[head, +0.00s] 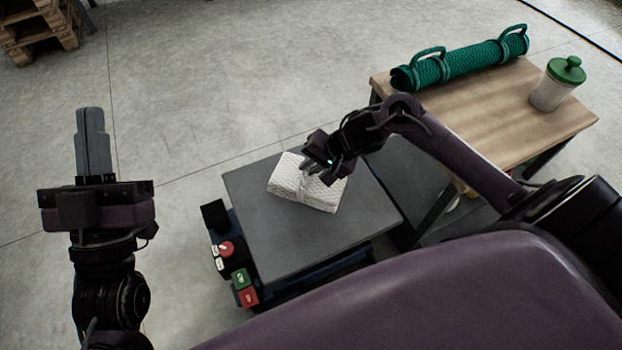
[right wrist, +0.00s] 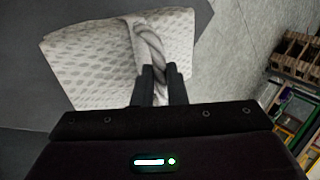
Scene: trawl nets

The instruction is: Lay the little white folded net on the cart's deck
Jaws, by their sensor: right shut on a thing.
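The little white folded net (head: 325,193) is a flat bundle over the far part of the cart's dark grey deck (head: 290,240). I cannot tell whether it touches the deck or hangs just above it. My right gripper (head: 304,180) is at the net's top and shut on its twisted rope band. In the right wrist view the fingers (right wrist: 159,82) pinch the band of the net (right wrist: 90,60). My left gripper (head: 90,112) is off the cart to the left, pointing away, with its fingers together and nothing in them.
A wooden table (head: 470,110) at the right holds a rolled green net (head: 462,64) with handles and a green-lidded jar (head: 558,84). The cart's control buttons (head: 240,278) are at its near left. Pallets (head: 38,32) stand far left. Floor on the left is clear.

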